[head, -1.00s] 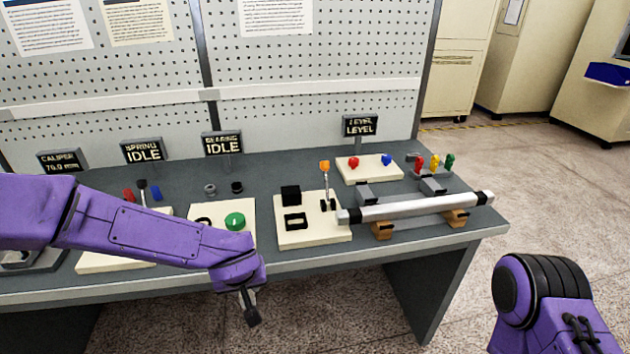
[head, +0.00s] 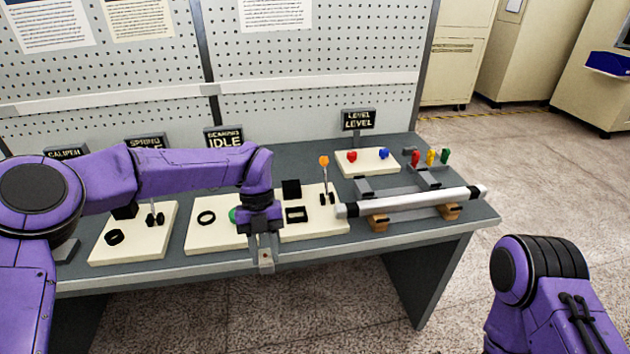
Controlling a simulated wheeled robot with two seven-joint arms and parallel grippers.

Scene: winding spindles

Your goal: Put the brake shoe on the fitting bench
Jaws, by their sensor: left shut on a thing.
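My left gripper (head: 264,248) points down at the bench's front edge, left of the middle of the view. It is shut on a small grey piece (head: 265,264), mostly hidden by the fingers, which I take to be the brake shoe. The piece shows in front of the bench edge; I cannot tell whether it touches it. The bench (head: 330,250) has a dark grey top and a pegboard behind; I take it to be the fitting bench. My right gripper is out of view.
Cream plates with fixtures stand along the bench, one with a black block (head: 291,189) and an orange-knobbed lever (head: 324,162). A silver bar (head: 415,202) lies on brown supports at the right. A plate with red and blue knobs (head: 367,161) stands behind it.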

